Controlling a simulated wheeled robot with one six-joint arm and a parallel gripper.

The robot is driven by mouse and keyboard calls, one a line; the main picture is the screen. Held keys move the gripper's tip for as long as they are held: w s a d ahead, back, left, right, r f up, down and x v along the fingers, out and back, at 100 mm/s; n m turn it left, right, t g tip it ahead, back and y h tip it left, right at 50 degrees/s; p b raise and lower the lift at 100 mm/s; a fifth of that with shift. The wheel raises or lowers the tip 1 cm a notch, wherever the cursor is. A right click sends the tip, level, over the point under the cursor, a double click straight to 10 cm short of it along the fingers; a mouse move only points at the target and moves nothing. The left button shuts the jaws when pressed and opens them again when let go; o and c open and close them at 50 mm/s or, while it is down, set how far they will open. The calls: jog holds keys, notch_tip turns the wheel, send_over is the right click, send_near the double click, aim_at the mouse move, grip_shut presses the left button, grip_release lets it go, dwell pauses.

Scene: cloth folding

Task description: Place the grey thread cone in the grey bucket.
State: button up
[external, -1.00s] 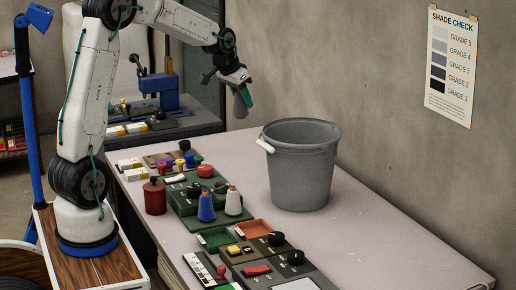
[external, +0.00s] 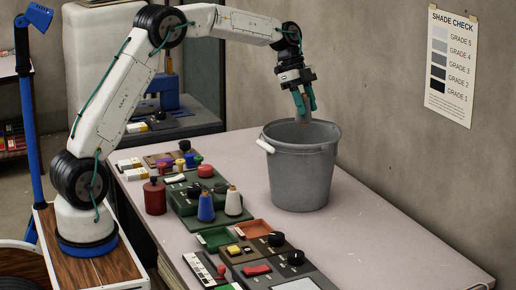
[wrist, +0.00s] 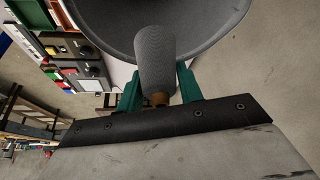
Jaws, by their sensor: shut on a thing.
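The grey bucket (external: 300,178) stands upright on the table, with a white grip on its left handle. My gripper (external: 305,108) is over the bucket's mouth and shut on the grey thread cone (external: 303,114). In the external view the cone hangs between the green fingers at about rim height, and the fingers partly hide it. In the wrist view the cone (wrist: 156,58) points away from my fingers (wrist: 158,92), its brown end by the fingertips, with the bucket (wrist: 104,28) beyond it.
A blue cone (external: 206,207) and a white cone (external: 233,201) stand on a green tray left of the bucket. A dark red bottle (external: 155,197) is farther left. Control boxes (external: 265,248) lie near the front. The table right of the bucket is clear.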

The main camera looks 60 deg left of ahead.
aim_at(310, 186)
jog(key=shift+w+d+m+g, duration=0.2)
jog(key=shift+w+d+m, duration=0.1)
jog(key=shift+d+m, duration=0.3)
jog(key=shift+w+d+m+g, duration=0.2)
jog(key=shift+w+d+m, duration=0.1)
jog(key=shift+d+m, duration=0.3)
notch_tip(310, 186, down, 25)
jog(key=shift+s+a+f, duration=0.1)
jog(key=shift+a+f, duration=0.05)
jog(key=o, duration=1.1)
jog(key=shift+f, duration=0.15)
jog(key=shift+o, duration=0.2)
notch_tip(310, 186, up, 10)
jog(key=a, duration=0.1)
jog(key=shift+s, duration=0.15)
jog(key=shift+a, duration=0.1)
